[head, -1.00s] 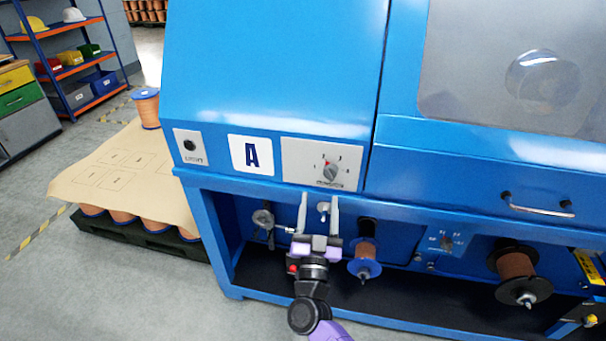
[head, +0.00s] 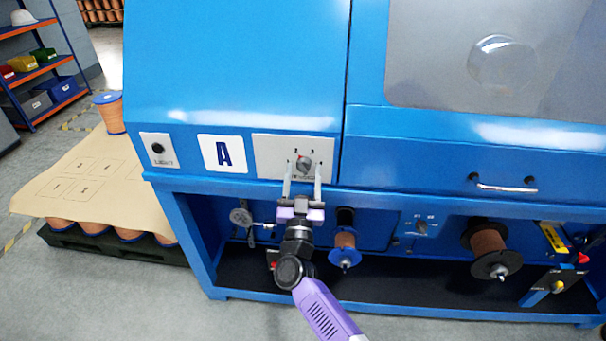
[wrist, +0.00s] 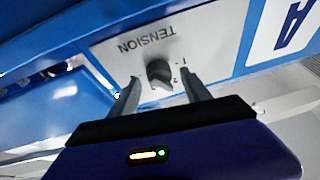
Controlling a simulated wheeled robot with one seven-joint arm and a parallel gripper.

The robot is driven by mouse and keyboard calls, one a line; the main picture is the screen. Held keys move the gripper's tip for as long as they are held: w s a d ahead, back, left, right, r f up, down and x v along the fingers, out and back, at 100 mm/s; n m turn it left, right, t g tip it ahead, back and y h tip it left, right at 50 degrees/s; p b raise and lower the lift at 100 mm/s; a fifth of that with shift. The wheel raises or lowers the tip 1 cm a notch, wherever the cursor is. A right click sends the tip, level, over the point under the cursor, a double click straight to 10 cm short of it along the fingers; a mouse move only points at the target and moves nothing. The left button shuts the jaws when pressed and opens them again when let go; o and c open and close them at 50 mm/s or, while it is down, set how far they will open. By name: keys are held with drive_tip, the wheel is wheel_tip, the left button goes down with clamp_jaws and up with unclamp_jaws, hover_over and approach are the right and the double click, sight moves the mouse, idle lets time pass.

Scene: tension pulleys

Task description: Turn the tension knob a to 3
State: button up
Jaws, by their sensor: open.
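The tension knob (head: 304,163) sits on a light grey plate (head: 268,156) right of the white "A" sign (head: 221,154) on the blue machine. My gripper (head: 303,172) is open just in front of the plate, its two fingers pointing up toward the knob. In the wrist view, the dark knob (wrist: 159,73) shows between and beyond the fingertips of my gripper (wrist: 160,85), with the word TENSION upside down above it. I cannot tell whether the fingers touch the knob. The fingers partly hide the scale numbers, and the pointer's exact setting is unclear.
A light switch plate (head: 157,150) is left of the sign. Below the panel edge are a gauge (head: 240,216), a small copper spool (head: 344,240) and a larger spool (head: 489,243). A drawer handle (head: 503,185) is at right. A pallet (head: 110,243) stands on the floor at left.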

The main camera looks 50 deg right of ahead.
clamp_jaws()
idle(0.3)
drive_tip(key=shift+m, duration=0.4)
drive_tip(key=m+g, duration=0.1)
drive_tip(key=m, duration=0.1)
drive_tip(key=m+g+h+b, duration=0.1)
drive_tip(key=m, duration=0.2)
drive_tip(key=m+g+h, duration=0.1)
drive_tip(key=m+g, duration=0.1)
drive_tip(key=m, duration=0.1)
drive_tip(key=shift+w+a, duration=0.15)
drive_tip(key=shift+w, duration=0.1)
drive_tip(key=m+g, duration=0.1)
drive_tip(key=m, duration=0.2)
drive_tip(key=m+g, duration=0.2)
drive_tip(key=m, duration=0.2)
drive_tip(key=shift+r+b, duration=0.1)
drive_tip(key=shift+b, duration=0.25)
drive_tip(key=shift+m+g, duration=0.3)
drive_tip(key=shift+m, duration=0.1)
unclamp_jaws()
